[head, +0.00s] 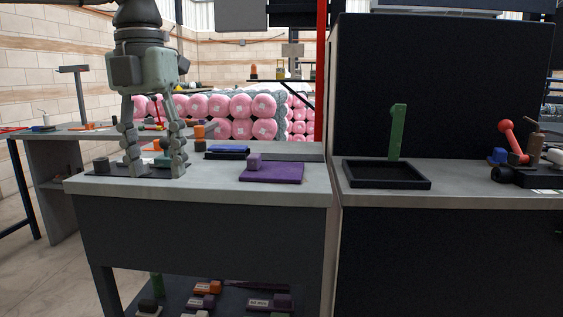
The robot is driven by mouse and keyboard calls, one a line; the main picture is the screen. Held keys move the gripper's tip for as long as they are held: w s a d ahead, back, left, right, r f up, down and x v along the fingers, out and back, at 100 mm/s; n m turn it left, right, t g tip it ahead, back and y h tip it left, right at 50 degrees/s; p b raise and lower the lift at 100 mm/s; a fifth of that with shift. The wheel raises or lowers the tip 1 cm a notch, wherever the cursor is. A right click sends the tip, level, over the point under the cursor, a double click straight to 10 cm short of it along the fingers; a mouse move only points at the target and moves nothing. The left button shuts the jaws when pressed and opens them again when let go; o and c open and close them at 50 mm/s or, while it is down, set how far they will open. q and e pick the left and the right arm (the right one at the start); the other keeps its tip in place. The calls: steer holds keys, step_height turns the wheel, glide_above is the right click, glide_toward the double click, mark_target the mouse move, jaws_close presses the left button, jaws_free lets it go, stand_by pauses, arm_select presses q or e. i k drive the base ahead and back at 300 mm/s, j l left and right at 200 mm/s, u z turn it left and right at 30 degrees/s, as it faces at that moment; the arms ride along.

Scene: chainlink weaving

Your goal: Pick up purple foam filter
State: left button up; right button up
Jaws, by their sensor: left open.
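The purple foam filter (275,173) is a flat purple pad lying on the grey worktable, right of the middle of its top. A small greyish-purple block (254,161) sits at its back left corner; I cannot tell if it is part of the filter. My left gripper (157,168) hangs from the upper left with its fingers pointing down and spread. It appears empty, over the left end of the table, well left of the filter. My right gripper is not in view.

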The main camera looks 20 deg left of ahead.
mark_target(256, 170)
steer(key=i, duration=1.05)
